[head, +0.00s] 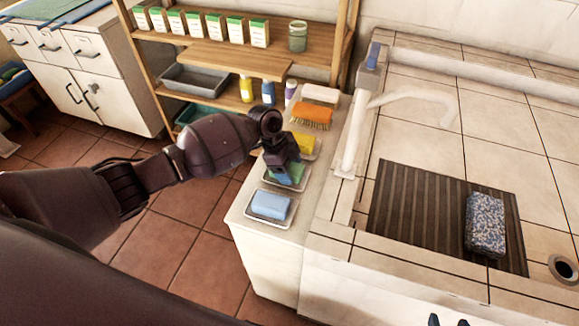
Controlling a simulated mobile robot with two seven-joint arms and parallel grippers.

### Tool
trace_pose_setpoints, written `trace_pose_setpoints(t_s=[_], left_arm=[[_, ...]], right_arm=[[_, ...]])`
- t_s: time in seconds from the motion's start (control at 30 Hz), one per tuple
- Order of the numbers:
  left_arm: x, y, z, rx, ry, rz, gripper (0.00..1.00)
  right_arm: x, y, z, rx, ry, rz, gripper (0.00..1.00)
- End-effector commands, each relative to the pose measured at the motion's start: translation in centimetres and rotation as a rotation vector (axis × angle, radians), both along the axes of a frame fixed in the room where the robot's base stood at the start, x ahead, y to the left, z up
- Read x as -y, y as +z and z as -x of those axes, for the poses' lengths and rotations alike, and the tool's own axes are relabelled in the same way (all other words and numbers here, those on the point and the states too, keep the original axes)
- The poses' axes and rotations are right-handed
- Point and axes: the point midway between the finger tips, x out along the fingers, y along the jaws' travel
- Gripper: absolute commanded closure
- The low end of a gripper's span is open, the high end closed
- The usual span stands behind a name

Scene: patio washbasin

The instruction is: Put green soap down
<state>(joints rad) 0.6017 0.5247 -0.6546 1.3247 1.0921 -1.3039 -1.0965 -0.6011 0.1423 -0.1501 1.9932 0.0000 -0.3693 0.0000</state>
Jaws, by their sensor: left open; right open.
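The green soap (292,175) lies in a small pale soap dish (269,181) on the white ledge beside the basin. My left gripper (281,172) points down right at the green soap and hides part of it. Its jaws are open; I cannot tell whether they touch the soap. My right gripper (448,321) shows only as dark fingertips at the bottom edge, open, well away from the soap.
A blue soap (271,205) in its dish is nearer, a yellow soap (304,143) farther back. An orange brush (312,116) lies behind. A white faucet (352,140) stands right of the ledge. A speckled sponge (485,224) lies on a dark ribbed mat (410,205).

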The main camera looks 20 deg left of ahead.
Motion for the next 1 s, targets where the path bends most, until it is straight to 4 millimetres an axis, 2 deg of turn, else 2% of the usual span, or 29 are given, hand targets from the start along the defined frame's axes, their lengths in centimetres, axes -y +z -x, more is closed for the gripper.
trace_pose_setpoints(t_s=[0.17, 0.5, 0.7, 1.0], left_arm=[[-0.4, 1.3, -0.2, 0.006, 0.001, -0.001, 0.20], [-2.8, 7.1, -0.2, 0.005, 0.000, 0.000, 0.20], [-4.0, 9.9, -0.2, 0.003, 0.000, 0.000, 0.20], [-4.6, 11.4, -0.2, 0.001, 0.000, 0.001, 0.20]], right_arm=[[0.1, 0.2, 0.4, -0.004, -0.003, 0.000, 0.45], [0.1, 1.3, 0.0, 0.007, -0.002, 0.000, 0.45], [0.0, 1.7, -0.6, 0.018, 0.001, 0.000, 0.45], [-0.1, 2.0, -0.9, 0.024, 0.003, 0.000, 0.45]])
